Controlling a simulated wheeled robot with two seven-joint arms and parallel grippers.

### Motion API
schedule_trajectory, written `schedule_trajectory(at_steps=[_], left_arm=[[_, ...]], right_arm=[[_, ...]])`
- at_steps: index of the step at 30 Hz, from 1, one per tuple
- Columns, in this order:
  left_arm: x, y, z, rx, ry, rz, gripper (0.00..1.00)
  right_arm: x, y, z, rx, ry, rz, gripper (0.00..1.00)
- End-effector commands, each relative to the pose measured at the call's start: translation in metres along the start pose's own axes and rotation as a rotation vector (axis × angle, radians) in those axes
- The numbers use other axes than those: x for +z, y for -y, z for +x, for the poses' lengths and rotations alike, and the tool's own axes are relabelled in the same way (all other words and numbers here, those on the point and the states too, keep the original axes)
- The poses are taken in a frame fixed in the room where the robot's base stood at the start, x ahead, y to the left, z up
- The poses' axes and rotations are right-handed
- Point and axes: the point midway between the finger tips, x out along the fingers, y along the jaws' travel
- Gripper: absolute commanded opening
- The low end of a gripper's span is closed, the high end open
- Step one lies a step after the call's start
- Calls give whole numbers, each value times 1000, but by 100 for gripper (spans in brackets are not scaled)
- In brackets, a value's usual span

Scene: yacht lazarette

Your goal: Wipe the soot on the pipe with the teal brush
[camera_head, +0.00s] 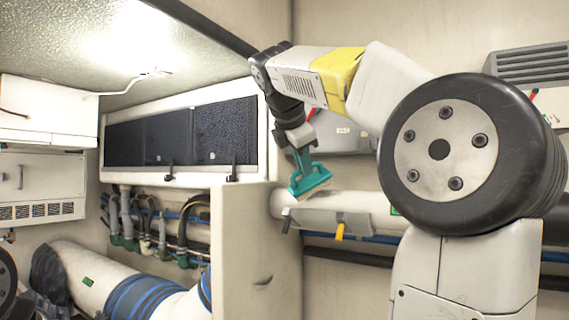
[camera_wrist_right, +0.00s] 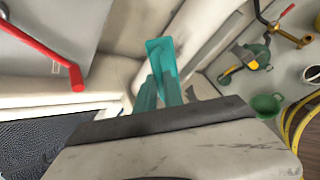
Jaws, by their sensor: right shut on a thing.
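My right gripper (camera_head: 300,152) is shut on the teal brush (camera_head: 309,178). It holds the brush tilted, with the pale bristle edge facing down. The brush is right at the top of the white pipe (camera_head: 365,205), near its left end; I cannot tell whether the bristles touch it. In the right wrist view the teal brush (camera_wrist_right: 160,52) sticks out beyond the gripper's dark edge, and its bristles are hidden. I cannot make out clear soot on the pipe. My left gripper is not in view.
A pale upright panel (camera_head: 245,250) stands left of the pipe's end. A bracket with a yellow tab (camera_head: 340,231) sits on the pipe's front. Hoses and valves (camera_head: 150,225) run below the dark-panelled locker (camera_head: 180,135). A red handle (camera_wrist_right: 77,78) shows in the wrist view.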

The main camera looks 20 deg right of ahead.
Motion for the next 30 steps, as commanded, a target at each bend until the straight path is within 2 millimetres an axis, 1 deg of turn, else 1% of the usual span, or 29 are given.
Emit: schedule_trajectory(at_steps=[26,30], left_arm=[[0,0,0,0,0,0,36],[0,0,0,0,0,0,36]], right_arm=[[0,4,17,0,0,1,0],[2,5,16,0,1,1,0]])
